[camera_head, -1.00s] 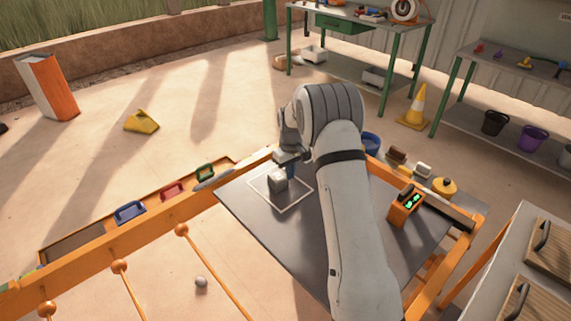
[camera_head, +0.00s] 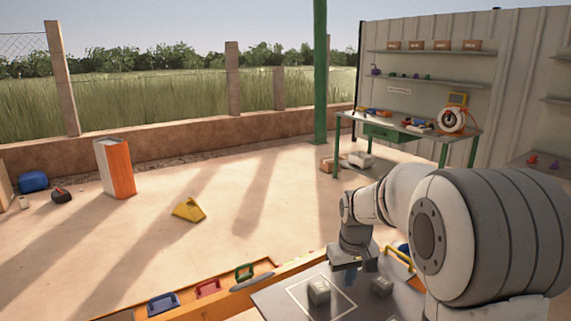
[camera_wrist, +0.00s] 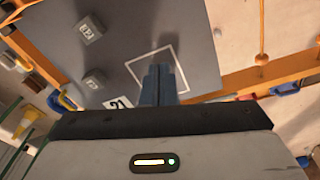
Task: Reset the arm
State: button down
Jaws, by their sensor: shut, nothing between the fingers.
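My gripper (camera_head: 345,279) hangs above the dark work plate (camera_head: 268,300), beside and above the white square outline. It is shut and empty, fingers together, pointing down in the wrist view (camera_wrist: 158,85). The wrist view shows two grey blocks, one upper (camera_wrist: 90,30) and one lower (camera_wrist: 94,79), both outside the outline. My fingers cover part of the outline there. My arm fills the head view's right side.
A yellow handle (camera_head: 399,258) stands close behind my gripper. A green-legged workbench (camera_head: 400,130) stands behind. The floor at left is mostly open.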

jog(key=s+r+m+t, duration=0.1)
jog(key=s+r+m, duration=0.1)
jog(key=s, duration=2.1)
jog(key=shift+s+r+m, duration=0.3)
jog(key=shift+r, duration=0.35)
